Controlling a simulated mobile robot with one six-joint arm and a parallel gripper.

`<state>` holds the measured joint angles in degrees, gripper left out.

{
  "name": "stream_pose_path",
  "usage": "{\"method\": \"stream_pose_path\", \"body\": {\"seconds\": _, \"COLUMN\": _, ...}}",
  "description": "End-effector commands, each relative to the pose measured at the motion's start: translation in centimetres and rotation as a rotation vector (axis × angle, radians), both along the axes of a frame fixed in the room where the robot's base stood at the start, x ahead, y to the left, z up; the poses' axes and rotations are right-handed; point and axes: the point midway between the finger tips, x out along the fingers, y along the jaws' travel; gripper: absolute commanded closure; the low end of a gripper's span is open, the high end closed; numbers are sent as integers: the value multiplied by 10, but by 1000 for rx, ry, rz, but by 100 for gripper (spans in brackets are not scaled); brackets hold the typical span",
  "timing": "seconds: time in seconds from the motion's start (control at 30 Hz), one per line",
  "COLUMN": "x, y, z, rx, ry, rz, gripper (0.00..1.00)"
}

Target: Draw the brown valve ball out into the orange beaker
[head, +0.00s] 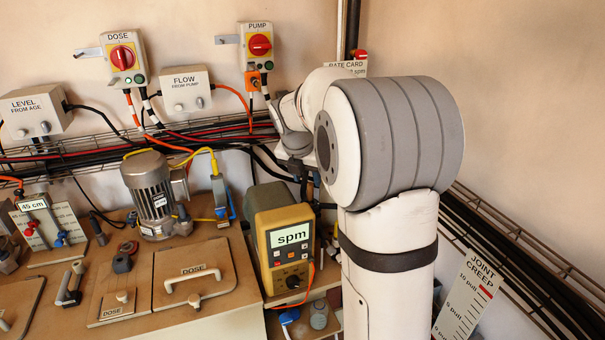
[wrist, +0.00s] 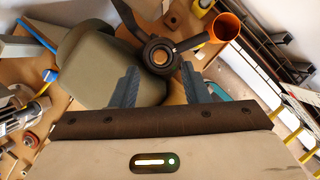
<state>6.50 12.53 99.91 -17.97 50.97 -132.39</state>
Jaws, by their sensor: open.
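In the wrist view, my gripper (wrist: 158,70) is open, with its two grey fingers apart and nothing seen held between them. Just past the fingertips is a dark round fitting (wrist: 159,55) with a brownish centre. I cannot tell whether that centre is the brown valve ball. The orange beaker (wrist: 226,26) is up and right of the fitting, with its open mouth showing. A dark bar runs from the fitting towards the beaker. In the head view, my own arm fills the middle right, and my gripper, the fitting and the beaker are not seen.
In the wrist view, a large olive-grey rounded body (wrist: 108,65) lies close to the left finger. In the head view, a yellow spm meter (head: 283,248) stands left of my arm, beside a motor (head: 152,195) and a bench lid with a white handle (head: 193,280).

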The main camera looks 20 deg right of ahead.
Motion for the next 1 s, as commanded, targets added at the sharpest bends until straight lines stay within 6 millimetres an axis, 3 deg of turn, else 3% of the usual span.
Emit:
{"method": "stream_pose_path", "body": {"seconds": 0.4, "x": 14, "y": -16, "z": -54, "rx": 3, "ry": 1, "rz": -5, "gripper": 58}}
{"method": "stream_pose_path", "body": {"seconds": 0.8, "x": 16, "y": -18, "z": -60, "rx": 2, "ry": -1, "rz": -6, "gripper": 59}}
{"method": "stream_pose_path", "body": {"seconds": 1.0, "x": 16, "y": -18, "z": -60, "rx": 2, "ry": -1, "rz": -6, "gripper": 76}}
